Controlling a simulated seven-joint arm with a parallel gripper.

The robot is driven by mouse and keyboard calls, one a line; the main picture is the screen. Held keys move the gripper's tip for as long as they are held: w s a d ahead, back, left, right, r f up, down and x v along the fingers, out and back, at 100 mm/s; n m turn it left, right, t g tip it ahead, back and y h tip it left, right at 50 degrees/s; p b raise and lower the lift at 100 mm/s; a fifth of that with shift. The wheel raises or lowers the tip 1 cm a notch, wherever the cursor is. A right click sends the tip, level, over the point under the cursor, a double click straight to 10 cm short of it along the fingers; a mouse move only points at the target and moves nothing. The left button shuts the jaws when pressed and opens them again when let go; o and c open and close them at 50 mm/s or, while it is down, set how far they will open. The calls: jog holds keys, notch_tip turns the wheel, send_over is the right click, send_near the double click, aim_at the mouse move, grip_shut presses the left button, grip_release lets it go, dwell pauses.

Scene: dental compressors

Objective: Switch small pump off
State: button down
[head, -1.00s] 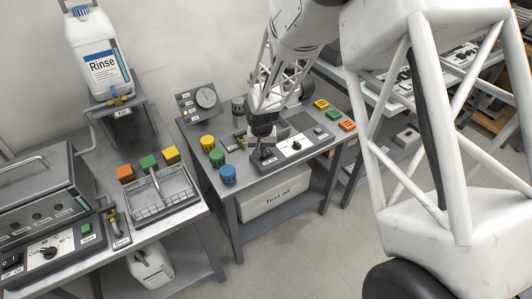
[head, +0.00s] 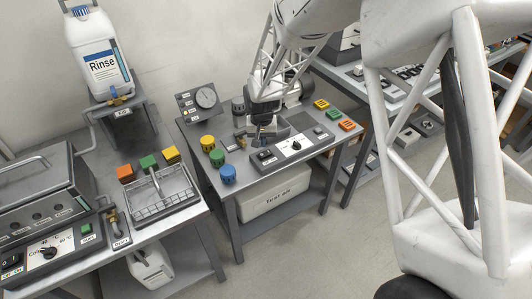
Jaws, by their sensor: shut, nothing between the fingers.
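A control panel (head: 282,154) lies on the front of the middle table. It has a dark rocker switch (head: 266,156) at its left end and a black knob (head: 296,146) on a white plate. The switch's position and the labels are too small to read, and I cannot tell which part is the small pump. My gripper (head: 262,143) points down just behind the rocker switch, shut and empty. It appears apart from the switch. My gripper and forearm hide part of the table behind the panel.
Yellow, green and blue round pieces (head: 217,158) stand left of the panel. Coloured blocks (head: 333,114) lie at the right. A dial gauge (head: 206,98) stands at the back. A left bench holds a wire basket (head: 160,190) and a heater box (head: 40,195).

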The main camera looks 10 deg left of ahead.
aim_at(264, 155)
jog(key=shift+r, duration=1.2)
jog(key=shift+d+r, duration=0.35)
jog(key=s+d+r+m+t, duration=0.1)
jog(key=s+d+r, duration=0.4)
jog(key=d+r, duration=0.45)
jog(key=s+d+r, duration=0.5)
jog(key=d+r, duration=0.3)
jog(key=d, duration=0.3)
jog(key=s+d+r+m, duration=0.1)
jog(key=s+d+r, duration=0.2)
jog(key=s+d, duration=0.4)
jog(key=s+d+r+m+t, duration=0.1)
jog(key=s+d+r, duration=0.3)
jog(key=s, duration=1.2)
jog(key=d, duration=0.4)
jog(key=shift+s+d+t, duration=0.2)
jog(key=shift+d+t, duration=0.1)
